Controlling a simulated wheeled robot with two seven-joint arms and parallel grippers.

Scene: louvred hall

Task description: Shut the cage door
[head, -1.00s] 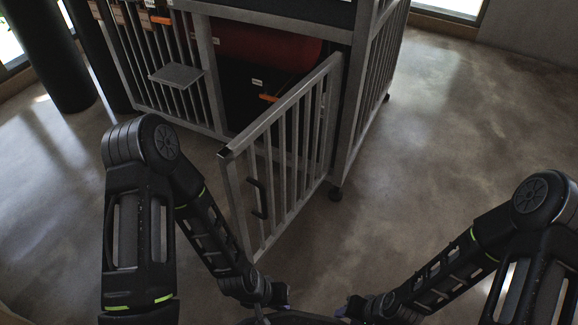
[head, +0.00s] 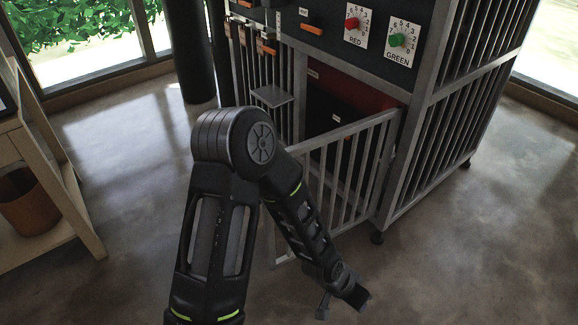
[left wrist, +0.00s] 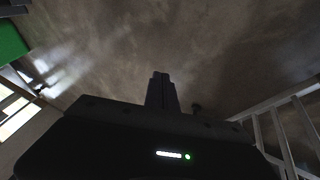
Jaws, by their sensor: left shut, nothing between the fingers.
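The cage door (head: 352,172), a grey barred gate, stands swung open from the cage front (head: 425,150). Its right edge meets the cage's corner post; its free left end is partly hidden behind my left arm, and its handle cannot be seen. My left gripper (head: 342,300) is low in front of the door, on its outer side, apart from it in the picture. In the left wrist view its fingers (left wrist: 162,88) are together and empty, with pale bars (left wrist: 285,130) at the lower right, likely the door's. My right gripper is out of view.
The cage's panel carries a red dial (head: 352,23) and a green dial (head: 396,40). A small grey shelf (head: 272,95) juts from the front bars. A dark column (head: 193,50) stands behind. A wooden shelf unit (head: 85,215) is at left. Floor right of the cage is clear.

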